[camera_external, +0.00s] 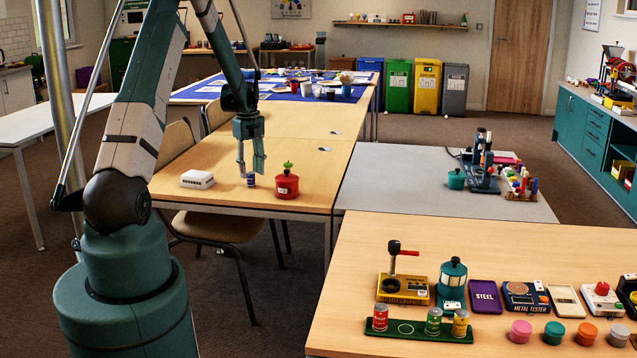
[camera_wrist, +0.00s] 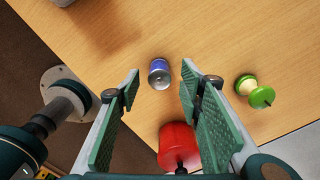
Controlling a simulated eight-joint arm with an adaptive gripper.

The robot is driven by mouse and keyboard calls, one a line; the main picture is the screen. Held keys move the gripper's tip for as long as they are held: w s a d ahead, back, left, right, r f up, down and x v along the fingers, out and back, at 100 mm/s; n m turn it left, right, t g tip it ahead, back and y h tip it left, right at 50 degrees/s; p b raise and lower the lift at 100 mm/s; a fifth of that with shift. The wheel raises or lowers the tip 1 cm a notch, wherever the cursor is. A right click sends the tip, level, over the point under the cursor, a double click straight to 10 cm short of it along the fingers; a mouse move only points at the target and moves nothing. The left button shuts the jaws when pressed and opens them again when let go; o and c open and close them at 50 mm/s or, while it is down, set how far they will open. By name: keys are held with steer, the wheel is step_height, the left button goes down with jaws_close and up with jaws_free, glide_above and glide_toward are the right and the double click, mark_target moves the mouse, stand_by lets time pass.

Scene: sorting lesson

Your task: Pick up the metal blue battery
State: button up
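The blue battery (camera_external: 251,182) stands on the wooden table in the external view, just below my fingertips. In the wrist view the battery (camera_wrist: 160,73) has a blue body and shiny metal ends. It lies in the gap between my fingers in that picture, with bare space on both sides. My gripper (camera_external: 250,164) is open and points down, and its fingers (camera_wrist: 160,88) are spread wide with nothing held. I cannot tell whether the fingertips are level with the battery or above it.
A red canister (camera_external: 287,187) stands close to the battery's right; a green-topped piece (camera_wrist: 252,90) is nearby. A white box (camera_external: 197,179) sits to the left.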

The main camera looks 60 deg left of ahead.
mark_target(251, 177)
steer(key=shift+a+f+b, duration=0.1)
steer(key=shift+f+b, duration=0.25)
steer(key=shift+f, duration=1.55)
steer(key=c, duration=1.1)
steer(key=shift+o, duration=0.2)
steer(key=shift+r, duration=0.15)
steer(key=shift+r+p, duration=0.85)
steer(key=shift+r, duration=4)
